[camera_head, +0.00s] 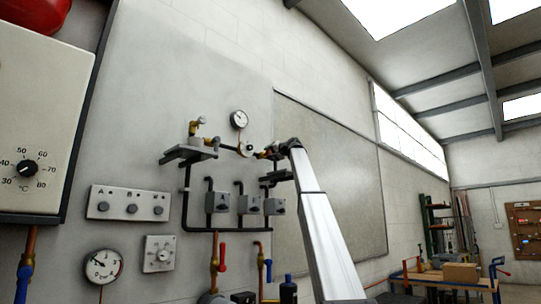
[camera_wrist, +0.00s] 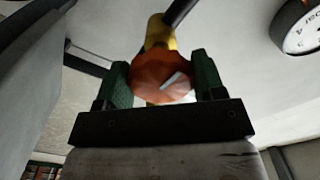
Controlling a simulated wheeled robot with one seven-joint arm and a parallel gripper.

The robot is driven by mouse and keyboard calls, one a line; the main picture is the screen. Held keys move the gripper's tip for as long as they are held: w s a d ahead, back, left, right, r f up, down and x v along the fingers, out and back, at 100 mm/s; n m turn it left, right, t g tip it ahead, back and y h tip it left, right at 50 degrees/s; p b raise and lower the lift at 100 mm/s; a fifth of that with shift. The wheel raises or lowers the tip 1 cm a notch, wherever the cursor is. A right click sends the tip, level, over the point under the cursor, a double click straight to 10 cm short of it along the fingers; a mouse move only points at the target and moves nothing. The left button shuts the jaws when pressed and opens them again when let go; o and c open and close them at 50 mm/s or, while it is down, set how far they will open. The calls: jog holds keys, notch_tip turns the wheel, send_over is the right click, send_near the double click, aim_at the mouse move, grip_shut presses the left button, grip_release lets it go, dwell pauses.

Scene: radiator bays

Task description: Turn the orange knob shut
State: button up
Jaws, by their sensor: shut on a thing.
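The orange knob (camera_wrist: 160,76) shows in the wrist view, with a pale slanted mark on its face. It sits on a brass valve body (camera_wrist: 158,32) joined to a dark pipe. My gripper (camera_wrist: 163,80) has its green fingers on both sides of the knob and is shut on it. In the head view my arm reaches up to the pipework at the middle. There the gripper and the knob are small and partly hidden behind my arm, so the knob's turn cannot be told from that view.
A gauge (camera_wrist: 305,28) is close to the right in the wrist view. In the head view, a round gauge (camera_head: 239,120) and a brass valve (camera_head: 196,127) sit left of my arm. Grey boxes (camera_head: 222,202) hang below. A workbench (camera_head: 445,279) stands far right.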

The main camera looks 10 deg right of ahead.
dwell(0.4)
jog(key=o, duration=0.9)
jog(key=shift+s+d, duration=0.1)
jog(key=v, duration=1)
jog(key=shift+s+d, duration=0.2)
jog(key=shift+s, duration=0.05)
